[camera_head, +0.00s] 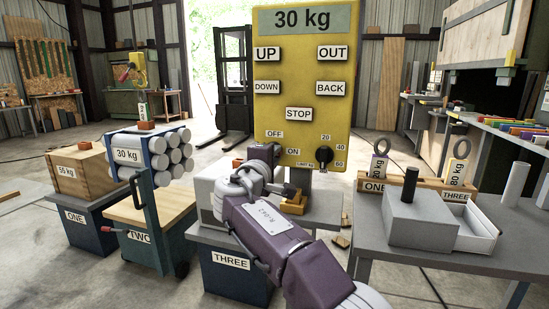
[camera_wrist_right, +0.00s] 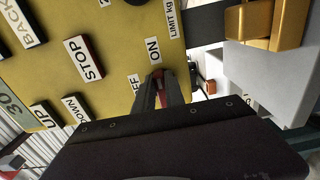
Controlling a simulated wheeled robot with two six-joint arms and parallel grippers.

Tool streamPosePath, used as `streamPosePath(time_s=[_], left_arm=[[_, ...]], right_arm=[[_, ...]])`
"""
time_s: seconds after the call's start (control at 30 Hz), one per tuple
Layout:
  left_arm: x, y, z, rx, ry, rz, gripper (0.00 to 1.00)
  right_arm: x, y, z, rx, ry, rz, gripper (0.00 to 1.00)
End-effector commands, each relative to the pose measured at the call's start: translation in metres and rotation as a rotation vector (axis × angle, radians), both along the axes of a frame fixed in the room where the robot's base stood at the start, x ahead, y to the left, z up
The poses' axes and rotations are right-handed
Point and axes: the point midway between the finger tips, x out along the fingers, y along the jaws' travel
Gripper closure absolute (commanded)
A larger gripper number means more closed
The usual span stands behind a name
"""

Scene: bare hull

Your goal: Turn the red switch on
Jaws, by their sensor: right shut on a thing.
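The yellow control panel (camera_head: 262,100) stands upright behind the bins, with a 30 kg display at its top. The red switch (camera_wrist_right: 157,73) sits by the ON and OFF labels in the right wrist view, and only a little red shows between my fingers. In the head view my right gripper hides it. My right gripper (camera_head: 268,152) is at the panel's lower left, below OFF and left of ON. In the wrist view its fingers (camera_wrist_right: 161,84) are shut on the red switch. I cannot tell which way the switch is set. My left gripper is not in view.
Buttons such as STOP (camera_head: 299,114) sit above the switch, and a black limit dial (camera_head: 324,154) sits to its right. A bin marked THREE (camera_head: 236,276) stands below my arm. A table (camera_head: 440,245) with tagged weights is at right.

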Motion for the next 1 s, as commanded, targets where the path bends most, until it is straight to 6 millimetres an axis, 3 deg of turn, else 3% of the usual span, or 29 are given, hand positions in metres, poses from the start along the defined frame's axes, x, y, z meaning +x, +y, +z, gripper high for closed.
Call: streamPosePath(time_s=[0.33,0.37,0.43,0.77,1.0], left_arm=[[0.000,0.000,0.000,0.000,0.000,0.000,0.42],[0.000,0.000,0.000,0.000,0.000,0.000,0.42],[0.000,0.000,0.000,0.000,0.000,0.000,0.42],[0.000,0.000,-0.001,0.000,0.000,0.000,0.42],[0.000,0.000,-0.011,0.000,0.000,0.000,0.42]], right_arm=[[0.000,0.000,-0.002,0.006,0.002,-0.001,1.00],[0.000,0.000,-0.002,0.006,0.002,-0.001,0.83],[0.000,0.000,-0.002,0.005,0.003,-0.001,0.64],[-0.002,0.001,-0.001,0.004,0.001,0.000,0.64],[-0.047,0.016,-0.002,0.003,0.001,0.004,0.64]])
